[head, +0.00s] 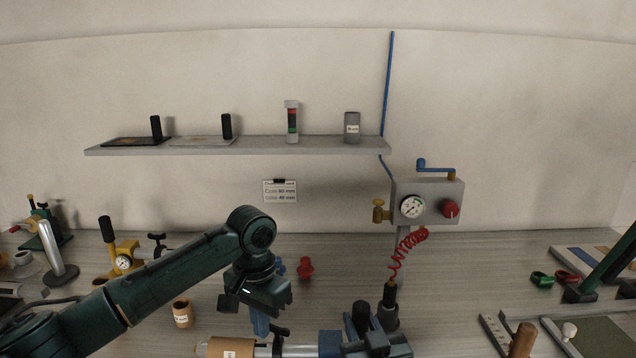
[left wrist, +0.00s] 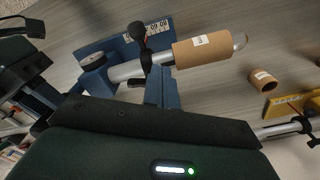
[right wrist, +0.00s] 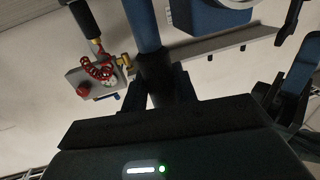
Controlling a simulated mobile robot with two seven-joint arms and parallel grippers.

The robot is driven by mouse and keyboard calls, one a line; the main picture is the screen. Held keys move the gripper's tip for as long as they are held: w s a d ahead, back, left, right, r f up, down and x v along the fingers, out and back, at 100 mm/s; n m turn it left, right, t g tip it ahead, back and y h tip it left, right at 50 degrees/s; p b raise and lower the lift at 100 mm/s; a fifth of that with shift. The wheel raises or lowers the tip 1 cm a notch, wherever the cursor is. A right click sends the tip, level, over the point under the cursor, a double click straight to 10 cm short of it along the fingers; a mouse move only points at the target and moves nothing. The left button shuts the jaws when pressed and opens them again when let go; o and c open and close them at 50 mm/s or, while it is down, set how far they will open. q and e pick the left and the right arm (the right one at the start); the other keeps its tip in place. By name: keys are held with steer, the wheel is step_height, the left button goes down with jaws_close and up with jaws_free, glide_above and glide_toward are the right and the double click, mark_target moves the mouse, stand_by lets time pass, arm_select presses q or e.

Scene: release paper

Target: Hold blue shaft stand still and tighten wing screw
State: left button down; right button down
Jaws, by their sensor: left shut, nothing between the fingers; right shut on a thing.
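The blue shaft stand (head: 330,344) is at the bottom of the head view and partly cut off; its blue plate shows in the left wrist view (left wrist: 97,47). A silver shaft with a cardboard core (left wrist: 203,49) lies across it. The black wing screw (head: 281,331) sits on the shaft beside the core; one knob shows in the left wrist view (left wrist: 137,30). My left gripper (head: 260,330) is shut and empty, fingertips close beside the wing screw; contact is unclear. My right gripper (right wrist: 158,88) is shut on a black-sleeved blue post, apparently the stand's handle.
A cardboard ring (head: 182,314) and a red fitting (head: 305,268) stand behind the shaft. A gauge box (head: 428,200) with a coiled red hose is at the back. A shelf (head: 240,147) runs along the wall.

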arm_select(q)
steer(key=shift+a, duration=0.1)
step_height(320, 180, up, 6)
steer(key=shift+s+a, duration=0.2)
steer(key=shift+s, duration=0.05)
stand_by(0.4)
step_height(320, 180, down, 6)
steer(key=s+m, duration=0.1)
steer(key=m, duration=0.5)
steer(key=shift+d, duration=0.3)
stand_by(0.4)
steer(key=shift+w+d, duration=0.35)
steer(key=shift+w, duration=0.05)
stand_by(1.1)
steer(key=shift+w+a, duration=0.25)
